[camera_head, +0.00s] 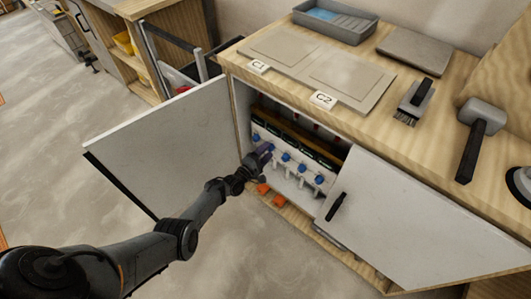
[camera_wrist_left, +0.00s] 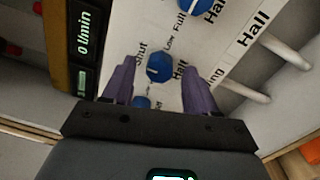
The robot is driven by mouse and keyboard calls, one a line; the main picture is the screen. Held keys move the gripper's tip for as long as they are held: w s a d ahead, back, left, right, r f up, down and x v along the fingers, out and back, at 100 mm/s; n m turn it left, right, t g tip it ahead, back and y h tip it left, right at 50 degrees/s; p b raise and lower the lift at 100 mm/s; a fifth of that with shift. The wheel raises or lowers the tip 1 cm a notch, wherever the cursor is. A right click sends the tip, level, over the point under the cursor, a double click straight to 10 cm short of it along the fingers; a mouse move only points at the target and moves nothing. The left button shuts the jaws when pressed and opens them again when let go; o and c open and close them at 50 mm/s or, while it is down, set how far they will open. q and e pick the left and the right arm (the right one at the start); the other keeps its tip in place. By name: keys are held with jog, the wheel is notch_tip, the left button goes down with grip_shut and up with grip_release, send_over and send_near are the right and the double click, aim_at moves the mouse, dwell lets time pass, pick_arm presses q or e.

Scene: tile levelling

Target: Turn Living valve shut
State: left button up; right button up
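A row of blue valve knobs (camera_head: 286,157) sits on a white manifold panel inside the open cabinet. My left gripper (camera_head: 262,152) is inside the cabinet at the left part of that row. In the left wrist view my gripper (camera_wrist_left: 159,74) is open, its two purple fingers either side of a blue knob (camera_wrist_left: 159,67). Whether they touch it, I cannot tell. Marks around this knob read Shut, Low and Half. A label ending in "ing" (camera_wrist_left: 216,77) is partly hidden by the right finger. Another knob (camera_wrist_left: 141,102) is partly covered by the gripper. My right gripper is not in view.
The left cabinet door (camera_head: 165,145) stands open beside my arm; the right door (camera_head: 420,225) covers the cabinet's right part. A display (camera_wrist_left: 86,35) reads 0 l/min. White pipe stubs (camera_wrist_left: 285,50) and orange pieces (camera_head: 279,201) are close by. Tiles and tools lie on the counter.

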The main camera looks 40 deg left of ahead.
pick_arm(q)
jog(key=shift+s, duration=0.1)
jog(key=shift+s+p, duration=0.25)
jog(key=shift+p, duration=0.05)
jog(key=s+p, duration=0.4)
jog(key=s, duration=0.6)
jog(key=shift+f+p, duration=0.2)
jog(key=shift+p, duration=0.1)
jog(key=shift+s, duration=0.1)
